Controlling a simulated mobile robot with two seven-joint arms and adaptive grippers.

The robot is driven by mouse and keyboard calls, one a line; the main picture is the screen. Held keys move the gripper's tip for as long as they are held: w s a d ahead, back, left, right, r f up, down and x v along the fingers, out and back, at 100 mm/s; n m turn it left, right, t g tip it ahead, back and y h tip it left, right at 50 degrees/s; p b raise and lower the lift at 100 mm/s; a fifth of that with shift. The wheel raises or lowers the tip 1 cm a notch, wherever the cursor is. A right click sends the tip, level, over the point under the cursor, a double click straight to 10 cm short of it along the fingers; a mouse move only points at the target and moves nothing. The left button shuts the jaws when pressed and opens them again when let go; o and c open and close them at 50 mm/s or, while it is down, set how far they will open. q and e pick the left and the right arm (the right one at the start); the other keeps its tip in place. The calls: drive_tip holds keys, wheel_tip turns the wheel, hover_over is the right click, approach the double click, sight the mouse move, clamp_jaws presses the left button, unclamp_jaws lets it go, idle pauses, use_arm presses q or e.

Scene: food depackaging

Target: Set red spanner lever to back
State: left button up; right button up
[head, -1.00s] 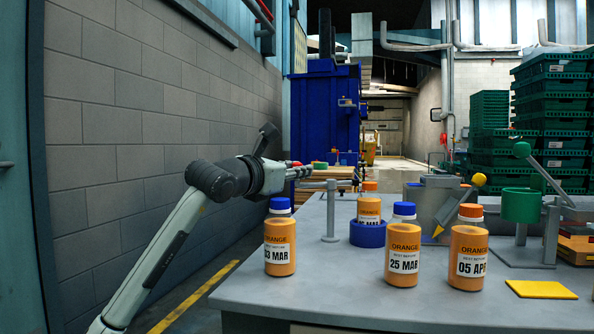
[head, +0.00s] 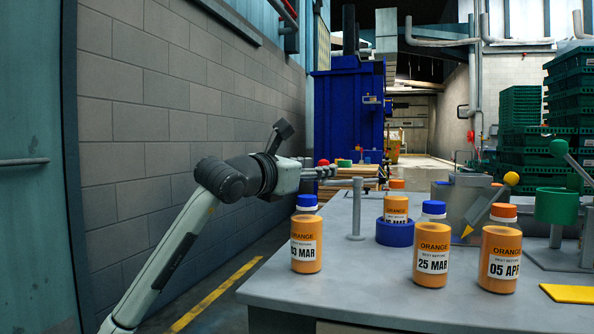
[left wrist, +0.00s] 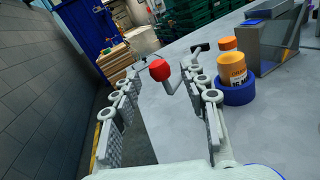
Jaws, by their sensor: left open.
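The spanner lever's red ball knob (left wrist: 160,70) shows in the left wrist view, between and just beyond the open fingertips, with a thin grey rod beside it. In the head view a small red knob (head: 323,162) shows right at the fingertips. My left gripper (head: 325,173) is open and reaches in from the left, near a grey post (head: 356,205) on the table's left side. I cannot tell whether a finger touches the lever. Most of the lever is hidden behind the gripper in the head view. My right gripper is not in view.
Orange bottles (head: 432,255) stand on the grey table (head: 350,290), one in a blue ring holder (head: 395,232). A yellow-knobbed lever device (head: 470,200) and a green holder (head: 556,206) stand to the right. A block wall (head: 150,130) runs along the left.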

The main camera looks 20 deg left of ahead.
use_arm(q)
drive_tip(key=v, duration=0.8)
drive_tip(key=shift+s, duration=0.3)
drive_tip(key=shift+c, duration=0.6)
drive_tip(key=shift+w+a+f, duration=0.1)
drive_tip(key=shift+w, duration=0.05)
drive_tip(key=shift+c, duration=1.1)
drive_tip(key=w+m, duration=0.1)
drive_tip(key=w+a+f+m+g, duration=0.1)
drive_tip(key=m, duration=0.1)
drive_tip(key=w+f+m+h+b, duration=0.1)
drive_tip(key=shift+w+a+m+g, duration=0.2)
drive_tip(key=shift+a+m+g, duration=0.1)
drive_tip(key=shift+a+g, duration=0.1)
clamp_jaws()
drive_tip(key=w+a+r+m+g+h+b, duration=0.25)
drive_tip(key=w+a+m+h, duration=0.35)
drive_tip(key=m, duration=0.8)
drive_tip(key=w+d, duration=0.2)
drive_tip(key=d, duration=0.5)
drive_tip(key=shift+w+d+f+y, duration=0.25)
drive_tip(key=shift+d+f+y, duration=0.05)
drive_tip(key=shift+d, duration=0.05)
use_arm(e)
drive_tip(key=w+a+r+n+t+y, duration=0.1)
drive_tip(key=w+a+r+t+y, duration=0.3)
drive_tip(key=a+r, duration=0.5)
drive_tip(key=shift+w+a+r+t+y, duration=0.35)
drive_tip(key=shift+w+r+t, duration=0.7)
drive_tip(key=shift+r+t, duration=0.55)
